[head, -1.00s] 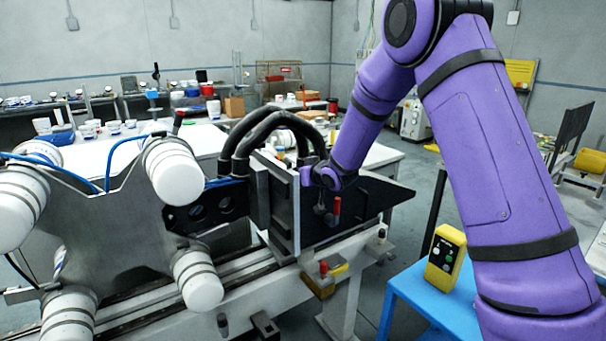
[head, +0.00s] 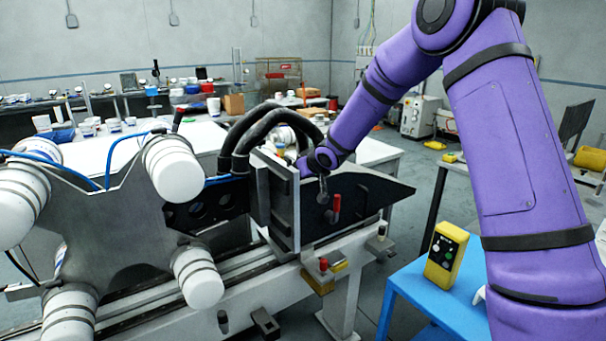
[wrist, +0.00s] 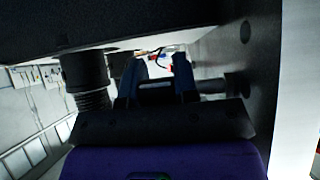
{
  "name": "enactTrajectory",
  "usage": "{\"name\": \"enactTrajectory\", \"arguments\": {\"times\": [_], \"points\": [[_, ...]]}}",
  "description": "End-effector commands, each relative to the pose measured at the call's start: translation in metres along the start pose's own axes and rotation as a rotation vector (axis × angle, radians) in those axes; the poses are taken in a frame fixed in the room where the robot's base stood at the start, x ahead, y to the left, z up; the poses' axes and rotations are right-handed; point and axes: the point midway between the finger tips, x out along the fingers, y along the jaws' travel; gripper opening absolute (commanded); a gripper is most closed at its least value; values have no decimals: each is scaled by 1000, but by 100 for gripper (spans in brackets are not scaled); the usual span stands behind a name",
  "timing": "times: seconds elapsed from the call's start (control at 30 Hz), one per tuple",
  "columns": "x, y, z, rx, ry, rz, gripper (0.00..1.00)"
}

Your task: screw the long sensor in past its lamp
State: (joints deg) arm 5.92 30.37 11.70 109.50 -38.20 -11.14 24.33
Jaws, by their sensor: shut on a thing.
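My gripper (head: 305,169) reaches in behind the upright grey plate (head: 276,200) in the head view, and its fingertips are hidden there. In the wrist view my gripper (wrist: 159,72) has its two bluish fingers around a thin dark rod, which appears to be the long sensor (wrist: 210,86). The rod runs level to the right and meets a round dark fitting (wrist: 238,86) on the grey wall. The fingers are shut on it. I cannot make out the sensor's lamp or how deep the thread sits.
Thick black hoses (head: 262,130) arch close over the plate, and a ribbed dark fitting (wrist: 90,82) stands left of the fingers. A red-handled lever (head: 334,207) is on the black side panel (head: 370,193). A yellow control box (head: 445,253) stands on a blue table (head: 408,288).

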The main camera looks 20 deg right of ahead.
Motion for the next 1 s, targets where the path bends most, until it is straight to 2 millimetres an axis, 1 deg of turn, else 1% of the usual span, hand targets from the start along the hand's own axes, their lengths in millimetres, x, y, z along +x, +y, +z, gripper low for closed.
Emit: {"name": "enactTrajectory", "arguments": {"times": [0.17, 0.2, 0.3, 0.57, 0.67, 0.77, 1.0], "points": [[0, 0, 0, 0, 0, 0, 4], [0, 0, 0, 0, 0, 0, 32], [0, 0, 0, 0, 0, 0, 53], [0, 0, 0, 0, 1, 0, 53], [-4, 0, -1, 0, 2, 0, 53], [-15, 1, -1, 2, 2, 1, 53], [-56, 1, 0, 1, 2, 2, 53]]}}
